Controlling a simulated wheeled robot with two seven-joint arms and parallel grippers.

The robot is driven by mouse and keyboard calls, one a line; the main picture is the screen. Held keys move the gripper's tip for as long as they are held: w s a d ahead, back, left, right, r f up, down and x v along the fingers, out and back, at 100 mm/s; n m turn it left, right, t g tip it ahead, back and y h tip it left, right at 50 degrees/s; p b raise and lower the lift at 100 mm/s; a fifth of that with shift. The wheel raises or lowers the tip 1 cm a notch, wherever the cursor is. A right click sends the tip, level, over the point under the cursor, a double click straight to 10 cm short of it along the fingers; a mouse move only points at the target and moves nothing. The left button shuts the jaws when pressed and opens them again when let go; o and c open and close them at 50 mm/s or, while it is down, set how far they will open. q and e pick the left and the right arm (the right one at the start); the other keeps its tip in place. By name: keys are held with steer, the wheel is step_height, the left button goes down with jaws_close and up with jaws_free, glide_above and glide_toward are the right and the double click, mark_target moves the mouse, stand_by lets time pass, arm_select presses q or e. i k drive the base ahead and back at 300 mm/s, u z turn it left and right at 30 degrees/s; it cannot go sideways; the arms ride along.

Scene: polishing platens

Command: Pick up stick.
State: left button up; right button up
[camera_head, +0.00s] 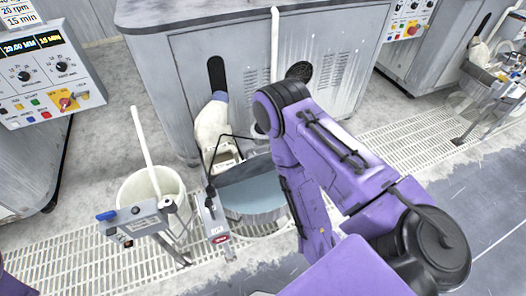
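A white stick (145,150) leans in a white bucket (152,190) on the floor at left. Its upper end sticks out above the rim; its lower end is inside the bucket. A second thin white rod (275,42) stands upright in front of the grey machine. Its lower part is hidden behind my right arm, so I cannot tell whether it is a stick or a pipe. My purple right arm crosses the middle and right of the view. Its gripper is hidden. Only a small purple piece shows at the lower left edge; my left gripper is not in view.
A round metal tub of bluish liquid (252,194) stands right of the bucket, partly behind my arm. Metal boxes (215,220) with cables are beside it. A grey machine (180,70) with a white spout (211,125) stands behind. A control panel (45,70) is at upper left.

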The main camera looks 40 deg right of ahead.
mark_target(134, 111)
steer(key=z, duration=0.9)
steer(key=i, duration=0.5)
steer(key=u, duration=1.15)
steer(key=k, duration=1.65)
steer(key=u, duration=1.15)
steer(key=i, duration=3.8)
